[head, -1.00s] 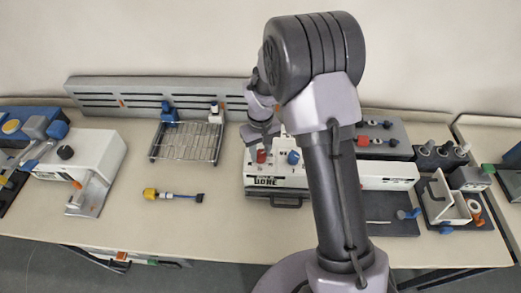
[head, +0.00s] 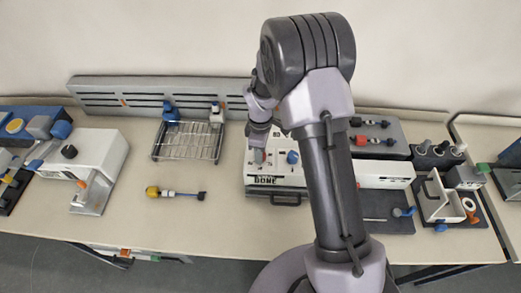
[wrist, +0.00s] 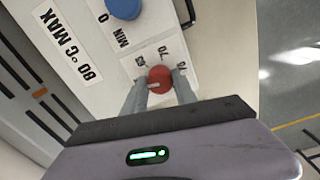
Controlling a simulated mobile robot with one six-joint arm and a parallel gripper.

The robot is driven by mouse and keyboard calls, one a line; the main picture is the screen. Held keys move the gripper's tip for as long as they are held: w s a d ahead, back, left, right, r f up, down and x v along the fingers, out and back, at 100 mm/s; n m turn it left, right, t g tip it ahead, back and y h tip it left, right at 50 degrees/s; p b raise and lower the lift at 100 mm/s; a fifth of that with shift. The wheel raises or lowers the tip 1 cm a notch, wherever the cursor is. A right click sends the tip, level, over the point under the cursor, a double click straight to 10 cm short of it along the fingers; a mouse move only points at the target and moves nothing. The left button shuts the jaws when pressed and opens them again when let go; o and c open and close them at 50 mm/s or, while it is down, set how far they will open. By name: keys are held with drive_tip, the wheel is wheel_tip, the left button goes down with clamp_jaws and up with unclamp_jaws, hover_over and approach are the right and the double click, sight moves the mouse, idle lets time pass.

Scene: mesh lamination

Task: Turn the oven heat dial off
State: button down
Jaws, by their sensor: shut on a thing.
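The white oven (head: 385,172) stands at the middle of the bench, with a "DONE" label on its front. In the wrist view, its red dial (wrist: 159,77) sits on a white panel with number marks such as 70, and a pale pointer mark points to the left. My gripper (wrist: 160,82) has one finger on each side of the red dial and is shut on it. In the head view my gripper (head: 258,155) hides most of this dial. A blue dial (head: 292,157) is to its right; it also shows in the wrist view (wrist: 122,8) near MIN and 0 marks.
A wire rack (head: 187,143) and a yellow-ended tool (head: 153,191) lie left of the oven. A grey tray with red and blue parts (head: 395,139) is behind it. An organiser (head: 448,205) stands at the right. The bench between tool and oven is clear.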

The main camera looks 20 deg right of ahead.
drive_tip(key=shift+n, duration=0.9)
drive_tip(key=c, duration=1)
unclamp_jaws()
wheel_tip(320, 180, up, 18)
drive_tip(key=p, duration=0.3)
drive_tip(key=shift+f, duration=0.25)
